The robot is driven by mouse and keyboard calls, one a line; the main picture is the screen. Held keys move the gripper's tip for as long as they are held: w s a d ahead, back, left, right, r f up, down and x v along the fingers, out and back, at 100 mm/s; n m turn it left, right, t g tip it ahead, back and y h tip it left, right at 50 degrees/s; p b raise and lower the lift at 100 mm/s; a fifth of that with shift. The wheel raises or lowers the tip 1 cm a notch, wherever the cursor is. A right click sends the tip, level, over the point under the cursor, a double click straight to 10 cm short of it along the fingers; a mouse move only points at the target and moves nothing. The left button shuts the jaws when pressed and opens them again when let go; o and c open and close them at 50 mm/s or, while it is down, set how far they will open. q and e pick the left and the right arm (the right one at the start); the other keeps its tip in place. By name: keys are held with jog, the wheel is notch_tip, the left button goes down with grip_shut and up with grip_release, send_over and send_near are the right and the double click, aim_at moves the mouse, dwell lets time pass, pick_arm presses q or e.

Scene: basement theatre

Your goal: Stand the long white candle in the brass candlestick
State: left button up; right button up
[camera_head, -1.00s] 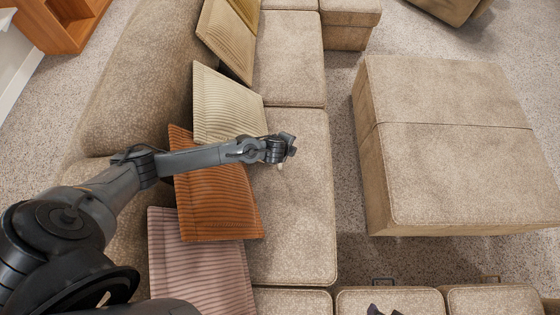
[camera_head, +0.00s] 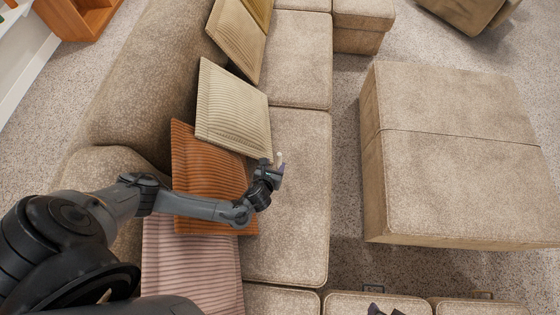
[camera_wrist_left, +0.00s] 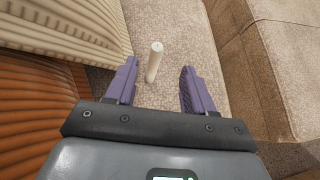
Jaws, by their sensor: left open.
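The white candle (camera_head: 280,158) is a small pale stick on the seat of the beige sofa (camera_head: 300,215). In the left wrist view the candle (camera_wrist_left: 153,64) appears between the two purple fingers with gaps on both sides. My left gripper (camera_head: 274,168) is open and close to the candle, over the seat beside the cushions. The fingers (camera_wrist_left: 160,74) do not touch the candle; how high they are above the seat is hard to tell. The brass candlestick is not in view.
A striped cream cushion (camera_head: 233,108), an orange cushion (camera_head: 208,165) and a pink cushion (camera_head: 192,262) lean on the sofa back, left of the gripper. A large ottoman (camera_head: 455,110) stands to the right across carpet. Small dark tips, perhaps my right gripper (camera_head: 385,310), show at the bottom edge.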

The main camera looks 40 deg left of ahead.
aim_at(278, 157)
pick_arm(q)
jog(key=f, duration=0.1)
jog(key=w+a+f, duration=0.1)
jog(key=w+f+b, duration=0.1)
jog(key=shift+w+a, duration=0.1)
jog(key=shift+a, duration=0.15)
jog(key=shift+b+x, duration=0.8)
jog(key=shift+x, duration=2.4)
jog(key=shift+f, duration=0.1)
jog(key=shift+c, duration=0.2)
grip_shut()
